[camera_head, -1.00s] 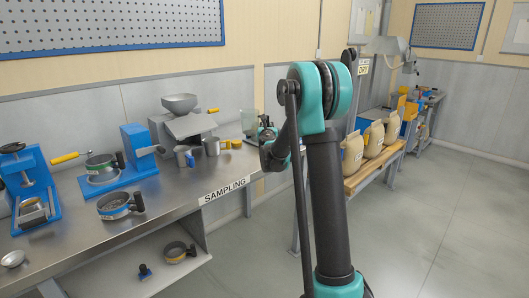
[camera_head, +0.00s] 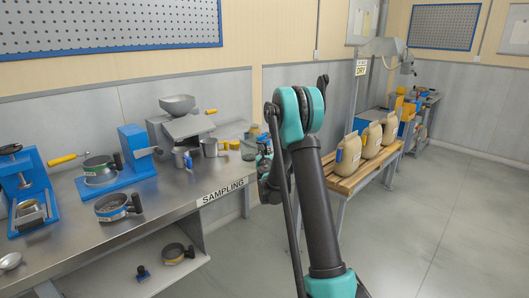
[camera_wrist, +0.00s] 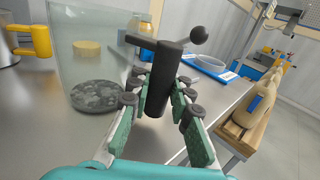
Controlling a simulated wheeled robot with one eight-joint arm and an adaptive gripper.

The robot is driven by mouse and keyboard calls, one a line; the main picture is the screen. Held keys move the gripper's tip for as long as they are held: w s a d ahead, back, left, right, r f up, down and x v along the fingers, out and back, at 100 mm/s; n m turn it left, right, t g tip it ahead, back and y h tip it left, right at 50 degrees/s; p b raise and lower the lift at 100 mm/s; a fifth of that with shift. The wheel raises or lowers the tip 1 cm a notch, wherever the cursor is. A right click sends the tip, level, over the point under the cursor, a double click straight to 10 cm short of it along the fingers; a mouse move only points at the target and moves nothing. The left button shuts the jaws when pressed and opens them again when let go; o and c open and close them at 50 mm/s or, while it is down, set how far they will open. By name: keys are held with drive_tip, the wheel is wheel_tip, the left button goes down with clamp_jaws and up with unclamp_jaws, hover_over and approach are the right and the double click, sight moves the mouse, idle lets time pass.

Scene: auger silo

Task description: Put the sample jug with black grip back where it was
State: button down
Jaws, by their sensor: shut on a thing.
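The sample jug (camera_wrist: 95,40) is clear, with a black grip (camera_wrist: 165,70) and a dark grey, speckled disc-like patch at its bottom. My gripper (camera_wrist: 158,100) is shut on the black grip, with one green-padded finger on each side. In the head view the jug (camera_head: 248,150) is at the right end of the steel sampling bench (camera_head: 165,203), and my gripper (camera_head: 264,147) is at its right side. The jug looks upright and low over the bench; I cannot tell whether its base touches the top.
Filled sacks (camera_head: 371,138) stand on a wooden bench (camera_head: 346,185) to the right. The floor in front is clear.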

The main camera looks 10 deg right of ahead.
drive_tip(key=c, duration=1.4)
unclamp_jaws()
drive_tip(key=shift+f, duration=0.1)
